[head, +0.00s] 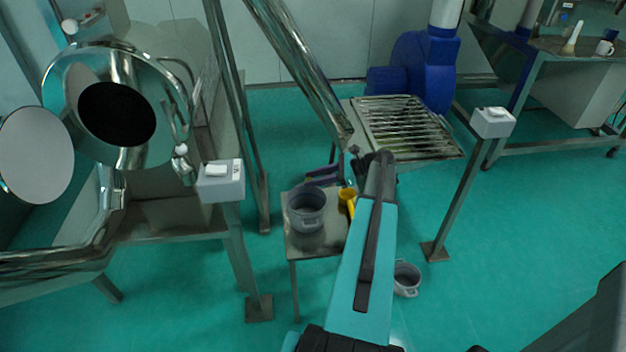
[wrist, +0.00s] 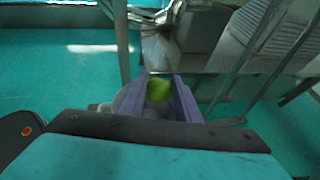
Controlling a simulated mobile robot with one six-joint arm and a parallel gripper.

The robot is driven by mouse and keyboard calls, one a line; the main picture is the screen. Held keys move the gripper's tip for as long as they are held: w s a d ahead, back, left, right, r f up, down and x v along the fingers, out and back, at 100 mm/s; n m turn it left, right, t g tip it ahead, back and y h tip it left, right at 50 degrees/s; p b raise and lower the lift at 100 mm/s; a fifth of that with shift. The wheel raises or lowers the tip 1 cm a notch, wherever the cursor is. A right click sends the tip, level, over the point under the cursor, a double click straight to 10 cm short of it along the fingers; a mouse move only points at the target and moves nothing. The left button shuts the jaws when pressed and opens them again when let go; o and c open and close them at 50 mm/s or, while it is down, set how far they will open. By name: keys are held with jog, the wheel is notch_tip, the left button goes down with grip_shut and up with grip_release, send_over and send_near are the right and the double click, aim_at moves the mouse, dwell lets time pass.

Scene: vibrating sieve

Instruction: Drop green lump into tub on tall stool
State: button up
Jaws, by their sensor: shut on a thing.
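In the head view, a grey tub (head: 307,222) stands upright on the tall stool (head: 304,245). My gripper (head: 318,178) is above and behind this tub in the picture, its purple fingers pointing left. In the wrist view, my gripper (wrist: 160,92) is shut on the green lump (wrist: 158,90), which sits between the two purple fingers. The lump does not show in the head view. A pale grey shape lies partly hidden behind the fingers in the wrist view; I cannot tell what it is.
A yellow scoop (head: 347,197) is beside the tub on the stool. Another grey tub (head: 407,279) is on the floor, partly behind my arm. A control-box post (head: 222,182) stands left of the stool, a slatted metal grate (head: 405,128) behind right. Open floor lies at right.

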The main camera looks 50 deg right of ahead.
jog(key=shift+d+f+b, duration=0.1)
jog(key=shift+f+b, duration=2.25)
jog(key=shift+f, duration=0.55)
jog(key=o, duration=1.2)
jog(key=shift+s, duration=0.15)
jog(key=shift+b+v, duration=0.9)
jog(key=shift+v, duration=5.95)
